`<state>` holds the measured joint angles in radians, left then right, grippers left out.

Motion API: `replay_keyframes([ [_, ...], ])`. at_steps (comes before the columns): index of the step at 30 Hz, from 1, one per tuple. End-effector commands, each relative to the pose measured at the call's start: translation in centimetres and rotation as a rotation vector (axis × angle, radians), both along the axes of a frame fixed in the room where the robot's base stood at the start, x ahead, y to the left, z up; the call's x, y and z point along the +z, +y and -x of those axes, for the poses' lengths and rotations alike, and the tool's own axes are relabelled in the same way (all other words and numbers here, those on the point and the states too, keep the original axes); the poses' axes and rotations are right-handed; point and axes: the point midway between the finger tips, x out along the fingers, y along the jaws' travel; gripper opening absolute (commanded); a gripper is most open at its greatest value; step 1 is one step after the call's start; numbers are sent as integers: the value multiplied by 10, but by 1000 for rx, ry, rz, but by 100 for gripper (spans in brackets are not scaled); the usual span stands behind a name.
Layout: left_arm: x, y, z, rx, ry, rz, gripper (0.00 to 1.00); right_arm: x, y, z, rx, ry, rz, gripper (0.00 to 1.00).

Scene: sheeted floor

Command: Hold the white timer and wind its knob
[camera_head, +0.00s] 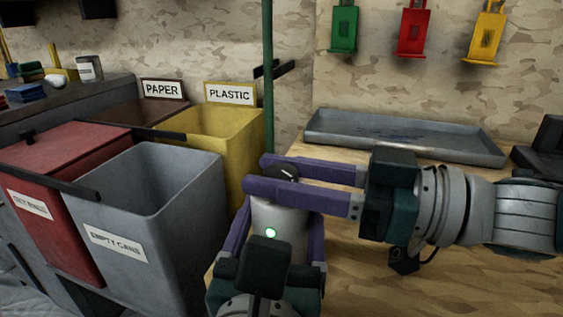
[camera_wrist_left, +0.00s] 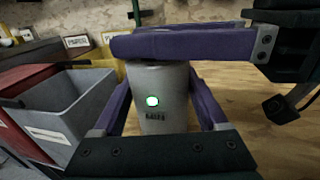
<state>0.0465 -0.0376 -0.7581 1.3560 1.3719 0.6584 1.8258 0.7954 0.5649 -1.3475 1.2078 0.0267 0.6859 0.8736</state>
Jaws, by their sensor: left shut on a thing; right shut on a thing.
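The white timer (camera_head: 277,218) stands upright at the table's left side, with a lit green spot on its front. My left gripper (camera_head: 277,238) is shut around the timer's body, one purple finger on each side. The timer also fills the middle of the left wrist view (camera_wrist_left: 160,97). Its dark knob (camera_head: 286,173) is on top, with a pale mark. My right gripper (camera_head: 268,177) comes in from the right and is shut on the knob, one finger in front and one behind. The front finger hides part of the knob; in the left wrist view it hides the knob.
Left of the table stand a grey bin (camera_head: 150,215), a red lidded bin (camera_head: 62,165) and a yellow bin (camera_head: 225,135). A grey tray (camera_head: 400,150) lies at the table's back. A green post (camera_head: 268,80) rises behind the timer. Bare wood lies right of the timer.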

Motion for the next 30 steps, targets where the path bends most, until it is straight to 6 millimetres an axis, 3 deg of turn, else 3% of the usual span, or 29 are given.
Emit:
replay_keyframes([
  [18,0,-3,1,-7,0,0,10,3,4,3,-537,8,-15,0],
  [30,-1,-4,2,-11,2,-1,10,4,2,0,-773,-2,-11,0],
])
